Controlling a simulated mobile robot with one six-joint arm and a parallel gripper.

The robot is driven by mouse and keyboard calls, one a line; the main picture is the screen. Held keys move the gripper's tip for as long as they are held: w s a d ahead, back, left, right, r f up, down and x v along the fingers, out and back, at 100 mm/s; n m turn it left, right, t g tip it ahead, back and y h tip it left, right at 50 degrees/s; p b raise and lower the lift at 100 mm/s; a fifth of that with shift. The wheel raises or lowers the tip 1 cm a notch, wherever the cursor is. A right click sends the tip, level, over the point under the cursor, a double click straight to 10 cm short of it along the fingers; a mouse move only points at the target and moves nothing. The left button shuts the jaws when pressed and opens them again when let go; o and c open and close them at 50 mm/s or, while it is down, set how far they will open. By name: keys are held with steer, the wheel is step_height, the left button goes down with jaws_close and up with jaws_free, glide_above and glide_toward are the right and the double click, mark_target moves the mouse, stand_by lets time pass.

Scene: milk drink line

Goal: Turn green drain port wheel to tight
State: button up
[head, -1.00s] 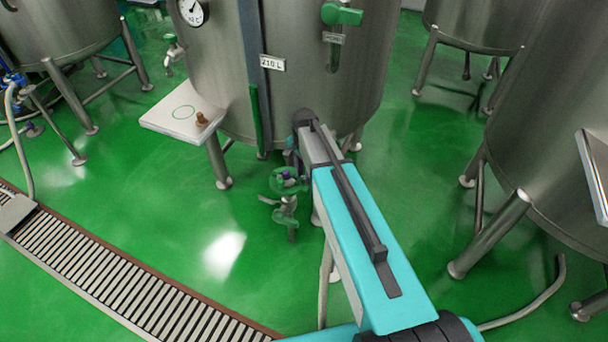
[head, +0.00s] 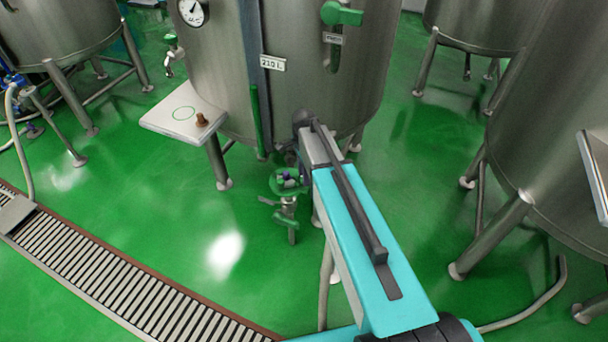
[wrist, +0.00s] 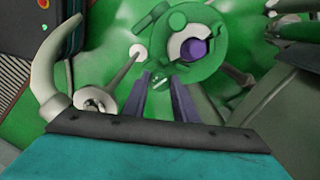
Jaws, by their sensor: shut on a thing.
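The green drain port wheel (wrist: 156,50) fills the upper middle of the wrist view, with a pale ring and a purple centre. My gripper (wrist: 159,86) is shut on the near edge of the wheel, its two dark fingers drawn close together there. In the head view the green wheel (head: 276,186) shows small below the middle tank, left of the end of my arm. My arm hides part of it, and the fingers are hard to make out there. I cannot read any tightness mark on the wheel.
The middle steel tank (head: 310,95) stands on legs above the wheel. A white side shelf (head: 172,122) juts out at its left. A valve fitting (head: 289,215) hangs just below the wheel. A floor drain grate (head: 120,285) runs across the lower left; green floor is clear between.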

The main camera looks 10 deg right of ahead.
steer(key=shift+w, duration=0.1)
steer(key=o, duration=1)
steer(key=shift+o, duration=0.2)
steer(key=shift+r, duration=0.1)
step_height(320, 180, up, 14)
steer(key=b, duration=0.1)
steer(key=shift+b, duration=0.4)
steer(key=shift+f, duration=0.25)
